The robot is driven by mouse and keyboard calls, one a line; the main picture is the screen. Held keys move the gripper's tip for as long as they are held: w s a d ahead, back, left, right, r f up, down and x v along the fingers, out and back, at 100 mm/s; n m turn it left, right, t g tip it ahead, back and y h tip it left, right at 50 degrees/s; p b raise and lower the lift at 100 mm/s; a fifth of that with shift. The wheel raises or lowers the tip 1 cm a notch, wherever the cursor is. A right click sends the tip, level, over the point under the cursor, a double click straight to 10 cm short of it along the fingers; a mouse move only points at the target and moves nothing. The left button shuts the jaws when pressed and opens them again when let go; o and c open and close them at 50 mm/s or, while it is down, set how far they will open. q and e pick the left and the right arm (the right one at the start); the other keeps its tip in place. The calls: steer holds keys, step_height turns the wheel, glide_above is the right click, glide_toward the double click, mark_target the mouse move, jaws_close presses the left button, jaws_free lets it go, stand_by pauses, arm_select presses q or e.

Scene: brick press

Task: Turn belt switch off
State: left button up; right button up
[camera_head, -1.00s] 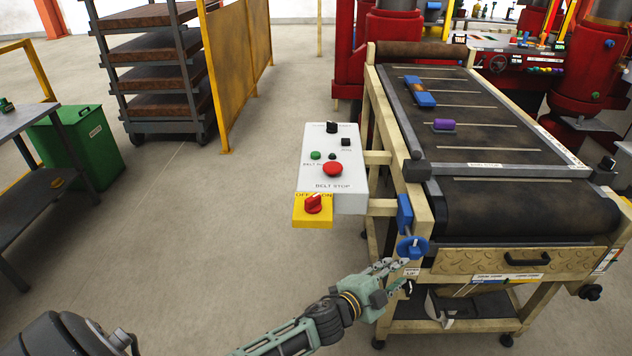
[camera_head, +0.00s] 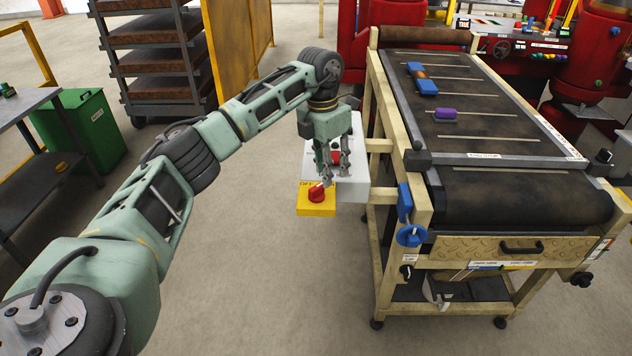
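The belt switch is a red rotary knob (camera_head: 318,194) on a yellow plate (camera_head: 316,209) at the near end of the white control box (camera_head: 352,190). The knob's exact pointing direction is hard to read. My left gripper (camera_head: 336,180) points down over the box, just behind and to the right of the knob. Its fingers are apart with nothing between them. I cannot tell whether a fingertip touches the knob. The gripper hides most of the box's other buttons and part of the OFF/ON label. My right gripper is not in view.
The conveyor (camera_head: 480,130) stands right of the box, carrying a blue piece (camera_head: 421,80) and a purple piece (camera_head: 446,114). A blue handwheel (camera_head: 411,236) sticks out at its near left corner. A green bin (camera_head: 90,130) stands at left. The floor before the box is clear.

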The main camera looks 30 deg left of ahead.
mark_target(317, 187)
arm_select(q)
steer(key=shift+s+a+r+y, duration=0.2)
steer(key=shift+a+r, duration=0.1)
steer(key=shift+a, duration=0.25)
steer(key=shift+s+a+r+y, duration=0.1)
steer(key=shift+a+r+y, duration=0.15)
steer(key=shift+a, duration=0.3)
steer(key=shift+s+a, duration=0.15)
steer(key=shift+a, duration=0.15)
step_height(317, 187, down, 6)
steer(key=shift+f+p, duration=0.1)
steer(key=shift+p, duration=1.15)
steer(key=shift+d+f, duration=0.1)
steer(key=shift+f, duration=0.5)
steer(key=c, duration=0.8)
jaws_close()
